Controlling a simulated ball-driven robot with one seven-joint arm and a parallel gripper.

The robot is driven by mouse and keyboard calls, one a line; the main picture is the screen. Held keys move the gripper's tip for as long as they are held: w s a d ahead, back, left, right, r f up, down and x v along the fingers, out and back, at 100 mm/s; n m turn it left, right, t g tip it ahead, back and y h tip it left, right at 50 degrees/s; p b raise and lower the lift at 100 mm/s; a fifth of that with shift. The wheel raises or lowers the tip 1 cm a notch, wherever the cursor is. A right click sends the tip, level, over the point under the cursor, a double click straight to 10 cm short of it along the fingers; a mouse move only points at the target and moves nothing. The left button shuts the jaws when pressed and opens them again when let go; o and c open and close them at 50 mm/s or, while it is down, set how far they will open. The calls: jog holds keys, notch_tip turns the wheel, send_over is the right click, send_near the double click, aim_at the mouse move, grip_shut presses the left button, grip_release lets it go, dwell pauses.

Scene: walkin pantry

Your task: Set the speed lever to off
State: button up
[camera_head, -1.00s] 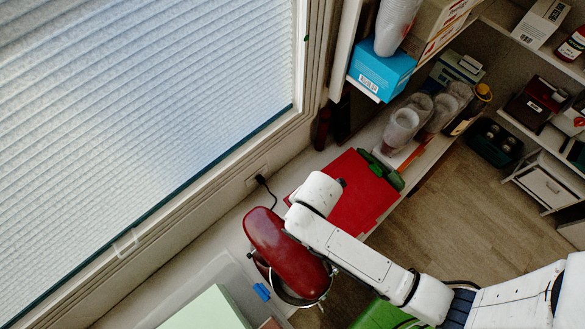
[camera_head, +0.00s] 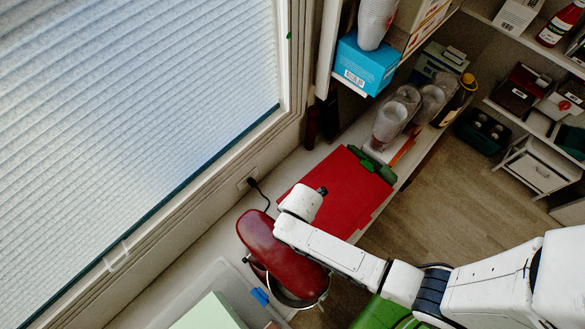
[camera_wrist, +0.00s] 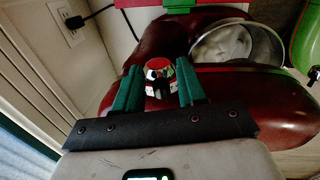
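The red stand mixer (camera_head: 282,252) stands on the counter below the window, with its metal bowl partly under the head. In the wrist view the mixer's dark red body (camera_wrist: 235,100) fills the middle and right, with the bowl (camera_wrist: 238,45) beyond. My gripper (camera_wrist: 158,66) is open, its two teal fingers apart and pointing at the mixer. A round shiny part with a red top (camera_wrist: 158,72) shows between the fingertips; I cannot tell whether they touch it. I cannot make out the speed lever. In the head view my arm hides the gripper.
A red board (camera_head: 345,190) lies beyond the mixer. A black cord runs to a wall outlet (camera_wrist: 66,22). Clear cups (camera_head: 390,122) and a blue box (camera_head: 366,64) stand farther back. A green object (camera_head: 382,313) is near the mixer's right. Open floor (camera_head: 445,205) lies right of the counter.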

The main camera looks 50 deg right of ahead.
jog(key=shift+c, duration=0.2)
grip_shut()
jog(key=shift+w, duration=0.1)
jog(key=w+g+b, duration=0.1)
jog(key=g+b, duration=0.2)
jog(key=w+f+g+b, duration=0.1)
jog(key=w+g+b, duration=0.1)
jog(key=g, duration=0.2)
jog(key=w+g+b, duration=0.1)
jog(key=g+b, duration=0.2)
jog(key=shift+w+f+g+b, duration=0.25)
jog(key=shift+w+g+b, duration=0.05)
jog(key=shift+w, duration=0.05)
jog(key=shift+r, duration=0.1)
